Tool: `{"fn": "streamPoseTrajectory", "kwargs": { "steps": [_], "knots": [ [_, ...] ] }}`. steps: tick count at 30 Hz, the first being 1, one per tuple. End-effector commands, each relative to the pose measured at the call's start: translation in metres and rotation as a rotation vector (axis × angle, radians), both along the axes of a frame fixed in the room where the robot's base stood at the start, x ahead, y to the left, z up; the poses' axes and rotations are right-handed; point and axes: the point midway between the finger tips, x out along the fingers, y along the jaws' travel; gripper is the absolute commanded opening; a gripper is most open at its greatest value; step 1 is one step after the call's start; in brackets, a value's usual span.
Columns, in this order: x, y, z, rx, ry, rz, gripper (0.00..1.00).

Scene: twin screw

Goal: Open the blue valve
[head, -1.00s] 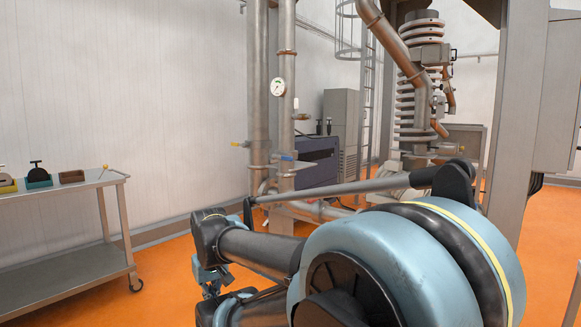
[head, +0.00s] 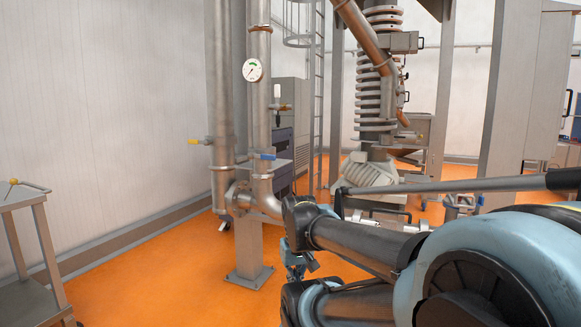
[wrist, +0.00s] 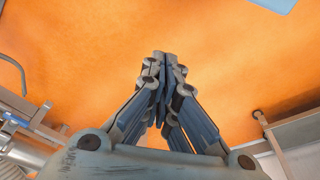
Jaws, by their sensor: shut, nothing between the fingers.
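The blue valve handle (head: 263,156) is a short blue lever on the right vertical steel pipe in the head view. It points to the right, roughly horizontal. My gripper (wrist: 166,58) points over orange floor in the wrist view, its fingers together and empty. In the head view only part of my gripper (head: 295,270) shows, below and right of the blue handle and apart from it. My own arm hides the rest.
A yellow valve handle (head: 195,141) sits on the left pipe. A pressure gauge (head: 252,70) is above the blue handle. A metal cart (head: 25,195) stands at the left edge. Orange floor (head: 160,275) is free between the cart and the pipe stand (head: 248,245).

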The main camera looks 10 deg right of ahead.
Motion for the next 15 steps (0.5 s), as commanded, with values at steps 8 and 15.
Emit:
{"fn": "streamPoseTrajectory", "kwargs": {
  "steps": [8, 15],
  "knots": [
    [-0.0001, 0.0001, -0.0001, 0.000, 0.000, 0.000, 0.00],
    [-0.0039, -0.0003, 0.0028, -0.003, -0.007, 0.004, 0.00]
  ]
}}
